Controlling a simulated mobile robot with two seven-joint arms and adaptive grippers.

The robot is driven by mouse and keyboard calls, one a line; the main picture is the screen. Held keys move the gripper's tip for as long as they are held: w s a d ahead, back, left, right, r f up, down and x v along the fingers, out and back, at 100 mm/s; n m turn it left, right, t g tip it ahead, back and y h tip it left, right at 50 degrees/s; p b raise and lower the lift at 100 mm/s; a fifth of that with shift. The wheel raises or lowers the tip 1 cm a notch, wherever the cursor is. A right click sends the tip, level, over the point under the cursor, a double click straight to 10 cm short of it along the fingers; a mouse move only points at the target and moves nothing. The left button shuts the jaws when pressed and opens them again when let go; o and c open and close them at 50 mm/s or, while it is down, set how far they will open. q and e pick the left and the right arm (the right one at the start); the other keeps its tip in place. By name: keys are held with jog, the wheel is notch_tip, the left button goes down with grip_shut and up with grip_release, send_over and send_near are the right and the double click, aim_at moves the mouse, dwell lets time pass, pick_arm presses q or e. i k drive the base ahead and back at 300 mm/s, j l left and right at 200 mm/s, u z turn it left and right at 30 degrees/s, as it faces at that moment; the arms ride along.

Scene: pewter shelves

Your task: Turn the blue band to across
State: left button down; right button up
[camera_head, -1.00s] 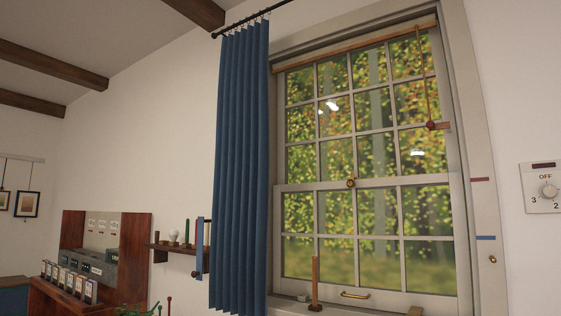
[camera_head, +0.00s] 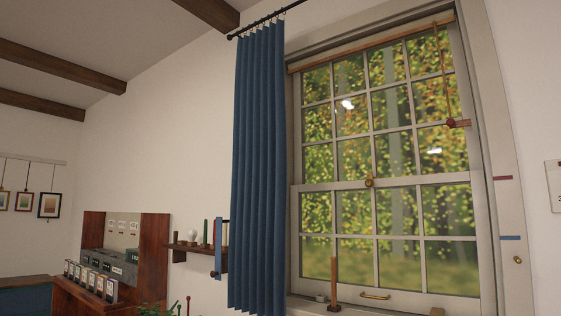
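Which blue thing is the band is not certain from this view. A narrow blue strip (camera_head: 218,250) stands upright at the right end of the small wall shelf, just left of the curtain. A short blue strip (camera_head: 510,238) lies level across the right window casing, below a short red strip (camera_head: 503,178). Neither of my grippers is in view.
A long blue curtain (camera_head: 258,170) hangs left of the window (camera_head: 385,150). The dark shelf (camera_head: 188,248) holds several small items. An upright wooden stick (camera_head: 334,283) stands on the sill. A wooden desk unit (camera_head: 153,255) is at lower left.

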aim_at(216, 273)
jog(key=i+j+z, duration=0.1)
jog(key=i+j, duration=0.25)
jog(key=i+j+z, duration=0.1)
jog(key=i+j, duration=0.2)
jog(key=j, duration=0.2)
jog(key=i+j+z, duration=0.15)
jog(key=i+j, duration=0.2)
jog(key=j, duration=0.1)
